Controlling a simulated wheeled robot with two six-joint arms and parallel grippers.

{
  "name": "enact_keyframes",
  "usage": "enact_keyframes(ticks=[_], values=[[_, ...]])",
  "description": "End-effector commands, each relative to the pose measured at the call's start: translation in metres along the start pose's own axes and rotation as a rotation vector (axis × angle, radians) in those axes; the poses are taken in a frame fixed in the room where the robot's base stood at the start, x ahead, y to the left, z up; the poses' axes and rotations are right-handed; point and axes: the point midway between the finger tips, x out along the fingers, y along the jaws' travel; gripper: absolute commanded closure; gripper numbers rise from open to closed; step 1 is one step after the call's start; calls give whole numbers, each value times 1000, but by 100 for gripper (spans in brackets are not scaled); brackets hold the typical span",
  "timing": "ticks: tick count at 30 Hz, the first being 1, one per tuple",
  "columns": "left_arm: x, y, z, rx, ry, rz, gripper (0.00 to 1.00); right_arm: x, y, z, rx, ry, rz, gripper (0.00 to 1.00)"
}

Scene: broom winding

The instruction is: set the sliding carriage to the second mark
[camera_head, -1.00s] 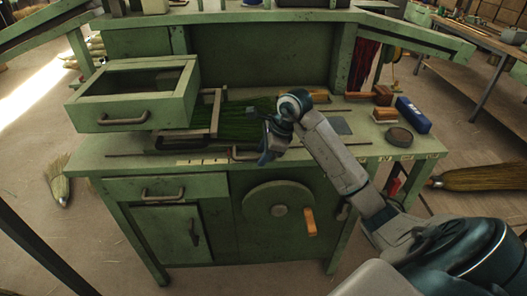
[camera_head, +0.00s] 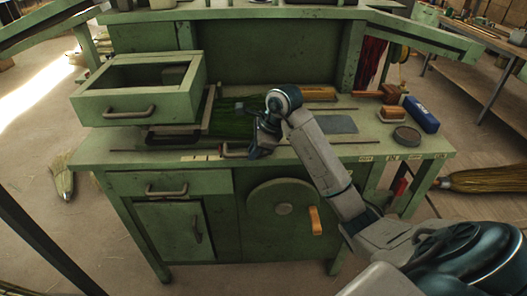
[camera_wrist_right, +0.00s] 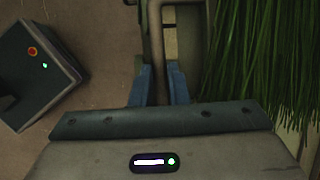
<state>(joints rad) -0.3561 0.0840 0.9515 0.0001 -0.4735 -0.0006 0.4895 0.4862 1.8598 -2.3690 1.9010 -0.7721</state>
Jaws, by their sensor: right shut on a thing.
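The sliding carriage (camera_head: 209,108) is a frame on the bench top, beside dark green bristles (camera_head: 232,118), partly hidden by the raised drawer box. Its handle (camera_head: 232,152) sticks out at the bench's front edge. Pale marks (camera_head: 200,158) line that edge, just left of the handle. My right gripper (camera_head: 257,150) is at the handle. In the right wrist view its blue fingers (camera_wrist_right: 159,88) are shut on a grey handle bar (camera_wrist_right: 158,60). The exact alignment of carriage and marks is too small to tell. My left gripper is out of view.
The open green drawer box (camera_head: 140,107) overhangs the left of the bench (camera_head: 110,155). A blue box (camera_head: 421,115), a dark round puck (camera_head: 407,136) and wooden blocks (camera_head: 391,113) stand at the right. A crank wheel (camera_head: 284,207) is on the bench front.

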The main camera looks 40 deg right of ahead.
Motion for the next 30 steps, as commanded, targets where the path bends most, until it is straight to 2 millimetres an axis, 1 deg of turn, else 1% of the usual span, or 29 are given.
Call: enact_keyframes(ticks=[8, 9, 12, 20, 23, 26, 30], values=[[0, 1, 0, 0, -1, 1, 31, 0, 0, 0, 1, 4, 0, 100], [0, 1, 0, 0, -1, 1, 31, 0, 0, 0, 1, 4, 0, 82], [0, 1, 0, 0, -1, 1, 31, 0, 0, 0, 1, 4, 0, 64], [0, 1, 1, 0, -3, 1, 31, 0, 0, 0, 0, 4, 0, 64], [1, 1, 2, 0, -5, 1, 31, -5, -1, -1, 0, 4, -2, 64], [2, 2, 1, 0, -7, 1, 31, -16, -1, -1, -1, 5, -5, 64], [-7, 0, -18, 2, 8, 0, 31, -41, -2, -1, -2, 5, -7, 64]])
